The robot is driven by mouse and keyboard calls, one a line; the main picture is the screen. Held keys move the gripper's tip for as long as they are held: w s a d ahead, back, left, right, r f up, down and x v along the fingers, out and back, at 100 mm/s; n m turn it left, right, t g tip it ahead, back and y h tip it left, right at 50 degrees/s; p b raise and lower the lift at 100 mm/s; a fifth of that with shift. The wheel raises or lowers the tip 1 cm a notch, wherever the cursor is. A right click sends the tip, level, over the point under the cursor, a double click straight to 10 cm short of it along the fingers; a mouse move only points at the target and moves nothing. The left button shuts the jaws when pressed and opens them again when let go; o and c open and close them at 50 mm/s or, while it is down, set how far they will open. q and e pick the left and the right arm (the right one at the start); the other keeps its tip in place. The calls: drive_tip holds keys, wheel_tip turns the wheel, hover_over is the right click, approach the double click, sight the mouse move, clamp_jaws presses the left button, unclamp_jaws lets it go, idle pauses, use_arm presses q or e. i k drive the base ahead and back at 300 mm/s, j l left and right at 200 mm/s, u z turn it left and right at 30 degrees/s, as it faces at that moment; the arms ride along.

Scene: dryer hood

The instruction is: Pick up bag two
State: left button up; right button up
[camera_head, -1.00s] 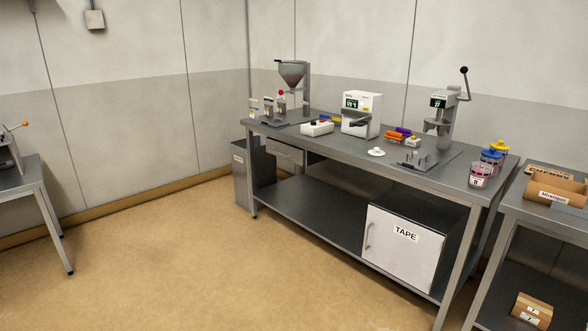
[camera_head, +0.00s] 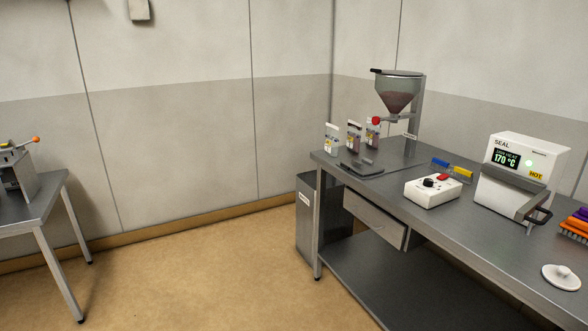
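Several small clear bags with labels stand in a row at the far left end of the workbench. The left one (camera_head: 332,139), the middle one (camera_head: 354,138) and the right one (camera_head: 373,132) are upright near a dark flat plate. Their label numbers are too small to read, so I cannot tell which is bag two. Neither of my grippers is in view.
A hopper (camera_head: 398,95) on a stand is behind the bags. A white control box (camera_head: 432,190) and a heat sealer (camera_head: 518,180) reading 170 °C with a HOT label are on the workbench (camera_head: 400,250). A grey bin (camera_head: 310,225) stands at its left end. The floor (camera_head: 200,280) is clear.

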sight(354, 137)
drive_tip(key=i+z, duration=0.2)
drive_tip(key=i, duration=0.3)
drive_tip(key=i+z, duration=0.2)
drive_tip(key=i, duration=0.3)
drive_tip(key=i+j+z, duration=0.2)
drive_tip(key=i, duration=0.3)
drive_tip(key=i+j+z, duration=0.25)
drive_tip(key=i, duration=0.2)
